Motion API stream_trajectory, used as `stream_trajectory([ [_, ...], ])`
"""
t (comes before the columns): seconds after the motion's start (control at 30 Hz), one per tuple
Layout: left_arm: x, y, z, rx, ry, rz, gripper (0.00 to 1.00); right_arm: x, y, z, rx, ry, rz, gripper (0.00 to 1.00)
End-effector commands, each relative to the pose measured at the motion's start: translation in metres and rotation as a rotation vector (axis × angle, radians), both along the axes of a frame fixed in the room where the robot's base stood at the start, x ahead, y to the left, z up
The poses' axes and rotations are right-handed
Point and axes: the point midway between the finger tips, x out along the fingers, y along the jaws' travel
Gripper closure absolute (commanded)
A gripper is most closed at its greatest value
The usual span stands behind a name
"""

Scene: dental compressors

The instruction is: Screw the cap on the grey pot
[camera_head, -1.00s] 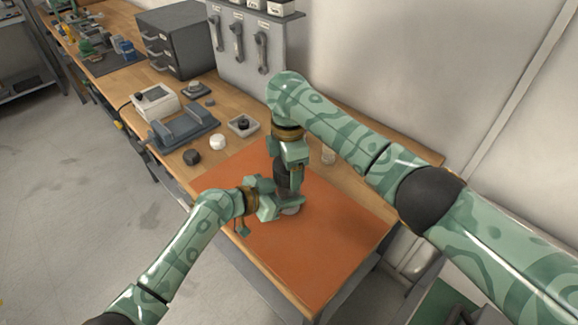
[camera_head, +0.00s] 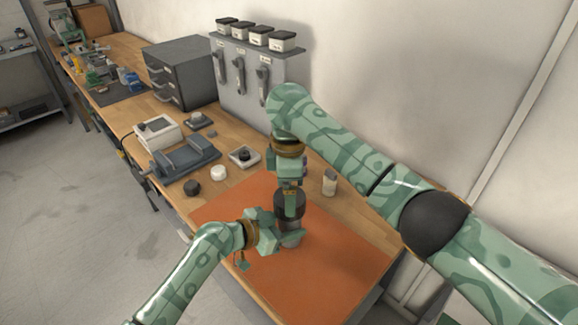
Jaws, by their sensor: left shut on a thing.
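The grey pot (camera_head: 291,239) stands over the orange mat (camera_head: 330,262), and only part of it shows. My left gripper (camera_head: 280,238) comes in from the left and is shut on the pot's side. My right gripper (camera_head: 290,210) points down from above, directly over the pot. A dark round piece (camera_head: 281,201), which looks like the cap, is at its fingers, just above or on the pot. One green finger covers part of this piece. The other finger is hidden, so its grip is unclear. I cannot tell whether cap and pot touch.
A black round piece (camera_head: 191,187), a white one (camera_head: 218,173) and a small tray (camera_head: 253,161) lie behind the mat. A small jar (camera_head: 329,183) stands right of my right gripper. A grey cradle (camera_head: 185,158) and drawers (camera_head: 188,68) stand farther back. The mat's front is clear.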

Motion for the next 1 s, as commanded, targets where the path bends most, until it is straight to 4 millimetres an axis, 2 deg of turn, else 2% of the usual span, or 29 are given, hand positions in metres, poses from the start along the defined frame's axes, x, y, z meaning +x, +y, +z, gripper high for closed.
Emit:
stream_trajectory([
  [0.1, 0.001, 0.0, 0.001, -0.002, -0.002, 0.001, 1.0, 0.001, 0.0, 0.028, 0.001, -0.006, 0.0, 0.1],
  [0.33, 0.001, 0.0, 0.001, -0.002, -0.002, 0.001, 1.0, 0.001, 0.0, 0.065, 0.0, -0.004, -0.001, 0.1],
  [0.5, 0.001, 0.0, 0.001, -0.002, -0.002, 0.001, 1.0, 0.001, 0.001, 0.075, 0.001, -0.001, -0.001, 0.1],
  [0.77, 0.0, 0.0, 0.001, -0.002, -0.002, 0.001, 1.0, 0.001, 0.001, 0.076, 0.001, -0.001, -0.001, 0.1],
  [0.8, 0.0, 0.0, 0.001, -0.002, -0.002, 0.001, 0.4, 0.001, 0.001, 0.076, 0.001, -0.001, -0.001, 0.1],
  [0.87, 0.0, 0.0, 0.001, -0.001, -0.001, 0.001, 0.23, 0.001, 0.001, 0.076, 0.001, -0.001, -0.001, 0.1],
  [1.0, 0.0, 0.0, 0.001, -0.001, -0.001, 0.0, 0.22, 0.001, 0.001, 0.076, 0.001, -0.001, -0.001, 0.1],
])
